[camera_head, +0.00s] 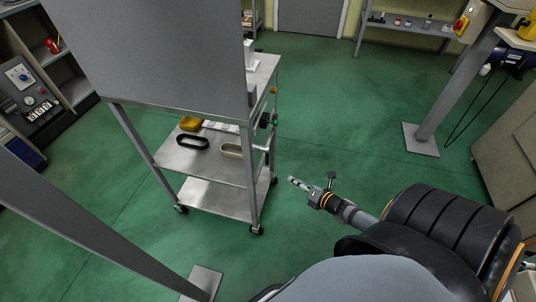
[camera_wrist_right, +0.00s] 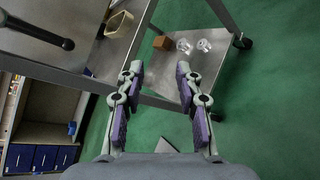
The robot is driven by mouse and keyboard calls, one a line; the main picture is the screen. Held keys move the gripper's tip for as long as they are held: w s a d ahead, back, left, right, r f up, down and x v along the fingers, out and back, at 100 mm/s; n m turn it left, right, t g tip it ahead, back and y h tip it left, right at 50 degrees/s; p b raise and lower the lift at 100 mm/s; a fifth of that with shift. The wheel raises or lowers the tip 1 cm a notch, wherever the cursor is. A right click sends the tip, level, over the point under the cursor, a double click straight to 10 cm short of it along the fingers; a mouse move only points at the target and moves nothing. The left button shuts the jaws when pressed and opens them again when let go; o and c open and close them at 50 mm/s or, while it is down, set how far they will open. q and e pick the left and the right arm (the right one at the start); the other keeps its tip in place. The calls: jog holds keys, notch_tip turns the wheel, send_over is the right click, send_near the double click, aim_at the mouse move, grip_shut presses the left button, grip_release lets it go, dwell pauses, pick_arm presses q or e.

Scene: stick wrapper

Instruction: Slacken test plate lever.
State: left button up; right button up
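No part is clearly identifiable as the test plate lever. A dark bar with a rounded end (camera_wrist_right: 38,32) shows at the top left of the right wrist view and may be a lever. In the head view, small dark and green knobs (camera_head: 268,120) sit on the right side of the metal cart (camera_head: 205,165). My right gripper (camera_head: 294,182) is right of the cart, apart from it, over green floor. In the right wrist view its two purple-padded fingers (camera_wrist_right: 159,78) are spread with nothing between them. My left gripper is not in view.
A large grey panel (camera_head: 175,60) hides much of the cart top. Its shelf carries a yellow item (camera_head: 190,123), a black ring (camera_head: 193,142) and a pale ring (camera_head: 231,150). Grey posts stand at left and right (camera_head: 455,90). Green floor (camera_head: 340,130) beyond the gripper is clear.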

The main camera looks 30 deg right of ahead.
aim_at(267, 155)
notch_tip(267, 155, up, 13)
jog(key=a+n+t+y, duration=0.25)
jog(key=n+y, duration=0.45)
jog(key=n, duration=0.8)
jog(key=shift+g, duration=0.35)
jog(key=b+x, duration=0.1)
jog(key=x, duration=0.4)
jog(key=b+x, duration=0.2)
jog(key=x, duration=0.3)
jog(key=shift+w+a+f, duration=0.2)
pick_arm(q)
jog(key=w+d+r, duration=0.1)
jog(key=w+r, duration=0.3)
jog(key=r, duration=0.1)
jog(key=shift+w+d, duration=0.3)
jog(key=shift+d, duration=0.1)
pick_arm(e)
jog(key=shift+c, duration=0.3)
grip_shut()
